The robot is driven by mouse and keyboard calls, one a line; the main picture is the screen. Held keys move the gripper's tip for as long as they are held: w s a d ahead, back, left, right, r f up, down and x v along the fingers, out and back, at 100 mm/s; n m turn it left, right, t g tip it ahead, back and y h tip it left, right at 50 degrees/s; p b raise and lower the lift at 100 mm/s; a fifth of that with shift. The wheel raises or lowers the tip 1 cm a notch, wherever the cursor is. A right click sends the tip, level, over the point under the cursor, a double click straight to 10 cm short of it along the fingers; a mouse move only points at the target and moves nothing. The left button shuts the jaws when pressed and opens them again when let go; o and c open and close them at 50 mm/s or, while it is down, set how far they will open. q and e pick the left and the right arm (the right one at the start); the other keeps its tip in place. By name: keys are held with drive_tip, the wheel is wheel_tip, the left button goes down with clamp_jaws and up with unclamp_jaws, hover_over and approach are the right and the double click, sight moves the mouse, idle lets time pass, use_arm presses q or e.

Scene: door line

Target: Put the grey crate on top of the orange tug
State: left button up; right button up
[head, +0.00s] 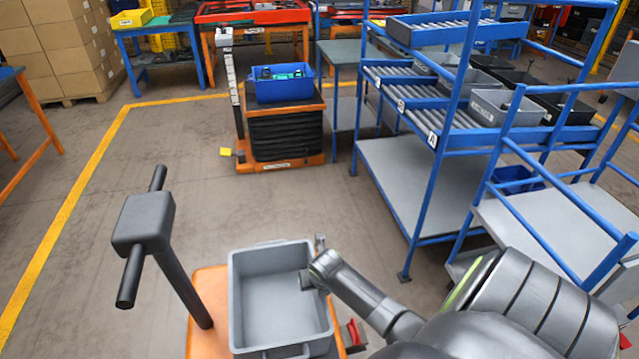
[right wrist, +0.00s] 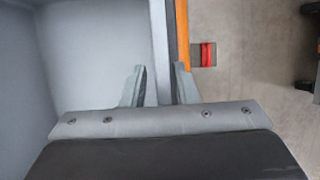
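The grey crate (head: 238,300) is open-topped and empty, and appears level on the orange deck of the tug (head: 211,290). Its base is hidden, so exact contact cannot be seen. The tug has a dark T-shaped handle (head: 143,222) left of the crate. My right gripper (head: 312,276) is at the crate's right wall. In the right wrist view, the fingers of this gripper (right wrist: 158,88) straddle the crate wall (right wrist: 160,45), one inside and one outside, with a visible gap beside the wall. They look open. My left gripper is not in view.
A blue flow rack (head: 425,190) with grey bins stands at right, close to my right arm. A cart with black bellows (head: 284,136) carries a blue bin (head: 285,91) ahead. Cardboard boxes (head: 70,50) are at far left. The floor between is clear.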

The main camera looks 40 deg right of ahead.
drive_tip(key=p+v, duration=0.1)
drive_tip(key=v, duration=1)
drive_tip(key=shift+s+a+r, duration=0.1)
drive_tip(key=shift+s+r, duration=0.1)
drive_tip(key=shift+r, duration=0.15)
drive_tip(key=shift+s, duration=0.1)
